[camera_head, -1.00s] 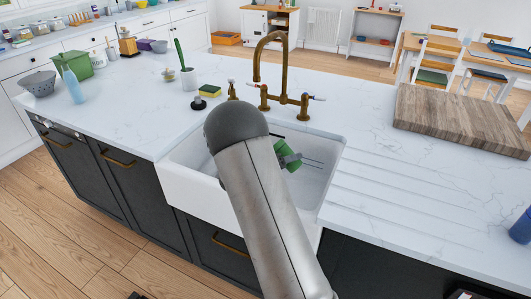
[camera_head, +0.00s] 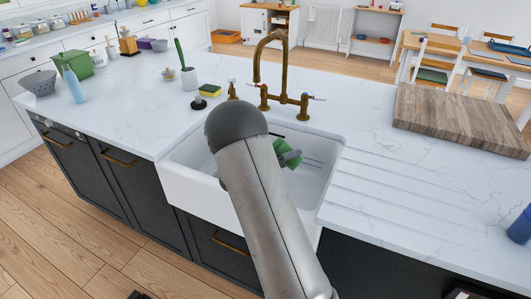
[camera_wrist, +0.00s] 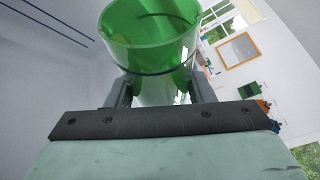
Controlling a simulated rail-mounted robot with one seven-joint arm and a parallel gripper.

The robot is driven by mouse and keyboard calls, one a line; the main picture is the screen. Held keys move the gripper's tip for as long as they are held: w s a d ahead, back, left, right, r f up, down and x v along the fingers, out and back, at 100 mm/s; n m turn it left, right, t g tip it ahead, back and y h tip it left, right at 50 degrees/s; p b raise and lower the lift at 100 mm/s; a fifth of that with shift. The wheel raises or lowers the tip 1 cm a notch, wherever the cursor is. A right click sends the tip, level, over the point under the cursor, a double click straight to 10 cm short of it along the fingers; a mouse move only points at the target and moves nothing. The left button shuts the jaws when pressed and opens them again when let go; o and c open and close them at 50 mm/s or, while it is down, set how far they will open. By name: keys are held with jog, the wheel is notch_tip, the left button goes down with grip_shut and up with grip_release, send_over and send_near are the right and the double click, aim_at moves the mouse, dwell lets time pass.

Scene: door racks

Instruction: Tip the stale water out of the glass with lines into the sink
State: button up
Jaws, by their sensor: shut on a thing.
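The green glass (camera_head: 287,151) is tilted over the white sink (camera_head: 185,187) in the head view, partly hidden behind my arm. In the wrist view the glass (camera_wrist: 150,58) is see-through green, with a dark line around it and its wide rim at the top of the picture. My gripper (camera_wrist: 160,94) has a finger on each side of the glass and is shut on it. I cannot tell how much water is in the glass.
A brass tap (camera_head: 270,70) stands behind the sink. A sponge (camera_head: 210,90) and a white pot with a green-handled brush (camera_head: 189,78) are left of it. A wooden board (camera_head: 462,118) lies to the right. The ridged drainer beside the sink is clear.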

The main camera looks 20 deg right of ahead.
aim_at(282, 150)
jog(key=shift+r+n+h+p, duration=0.4)
jog(key=shift+r+n, duration=0.25)
jog(key=shift+n, duration=0.15)
dwell(0.4)
jog(key=shift+w+a+r+n+p, duration=0.3)
jog(key=shift+w+r+n+p, duration=0.4)
jog(key=shift+p, duration=0.7)
jog(key=shift+a+r+n+t+h+p, duration=0.1)
jog(key=shift+r+n+t+h+p, duration=0.35)
jog(key=shift+n+p, duration=0.9)
dwell(0.4)
